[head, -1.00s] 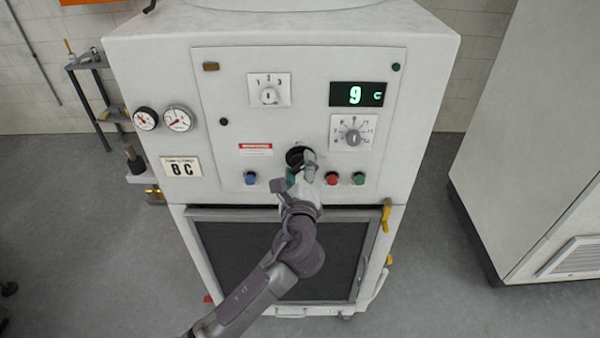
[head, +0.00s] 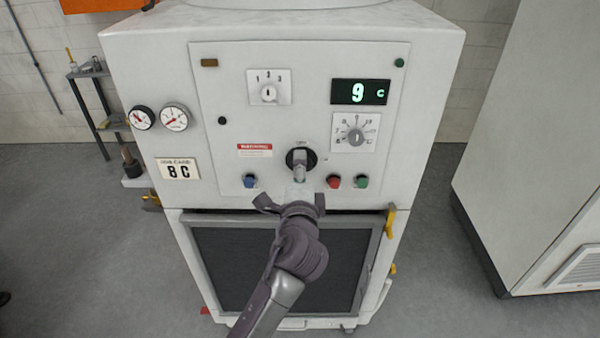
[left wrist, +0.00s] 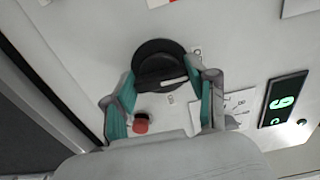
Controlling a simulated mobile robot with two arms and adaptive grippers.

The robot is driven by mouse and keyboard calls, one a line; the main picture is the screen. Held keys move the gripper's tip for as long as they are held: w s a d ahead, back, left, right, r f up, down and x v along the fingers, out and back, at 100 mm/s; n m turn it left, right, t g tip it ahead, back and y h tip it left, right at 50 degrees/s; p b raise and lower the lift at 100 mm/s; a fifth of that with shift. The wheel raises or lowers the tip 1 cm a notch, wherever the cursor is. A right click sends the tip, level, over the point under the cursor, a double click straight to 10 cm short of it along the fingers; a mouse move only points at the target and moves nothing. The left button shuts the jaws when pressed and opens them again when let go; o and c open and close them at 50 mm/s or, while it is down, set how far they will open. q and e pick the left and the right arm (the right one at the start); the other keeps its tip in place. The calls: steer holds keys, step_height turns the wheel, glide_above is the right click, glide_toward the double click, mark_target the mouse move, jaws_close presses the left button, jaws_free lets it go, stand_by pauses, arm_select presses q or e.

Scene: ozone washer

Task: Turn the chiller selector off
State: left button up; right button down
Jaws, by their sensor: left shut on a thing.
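The selector (head: 290,158) is a round black knob with a raised bar handle, low in the middle of the white panel. It also shows in the left wrist view (left wrist: 155,52). The small label above it is too blurred to read. My left gripper (head: 300,160) is at the knob. In the left wrist view my left gripper (left wrist: 162,76) has its two teal-padded fingers at opposite ends of the bar, shut on it. The fingers partly hide the knob in the head view. My right gripper is not in view.
Blue (head: 250,181), red (head: 333,182) and green (head: 361,182) buttons sit close below the knob. A numbered dial (head: 355,134), a smaller selector (head: 268,93) and a display reading 9 C (head: 360,92) are above. A dark door (head: 225,260) is below.

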arm_select(q)
steer(key=shift+f, duration=0.1)
stand_by(0.4)
steer(key=o, duration=1.1)
steer(key=shift+o, duration=0.2)
steer(key=s, duration=1.2)
